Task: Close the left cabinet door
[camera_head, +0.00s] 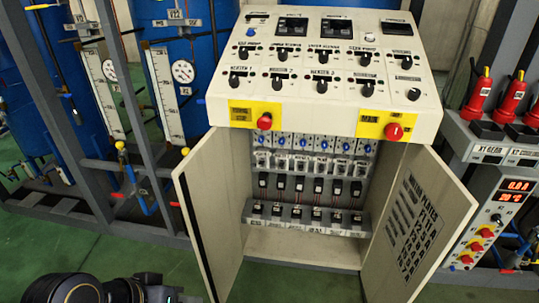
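The control cabinet (316,251) stands in the middle of the head view, with its sloped panel of knobs above. Its left door (211,205) stands open, swung out toward me from the left side of the opening. Its right door (418,238) also stands open, angled out to the right. Part of my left arm with its gripper (170,296) shows at the bottom left edge, left of the left door's lower end and apart from it in the picture. The fingers are mostly cut off by the frame, so their opening cannot be told. My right gripper is not in view.
Breakers and switches (309,187) sit inside the cabinet. A metal frame with blue tanks (181,75), gauges and valves is on the left. A unit with red handles and displays (512,190) is on the right. Green floor (150,255) is clear before the left door.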

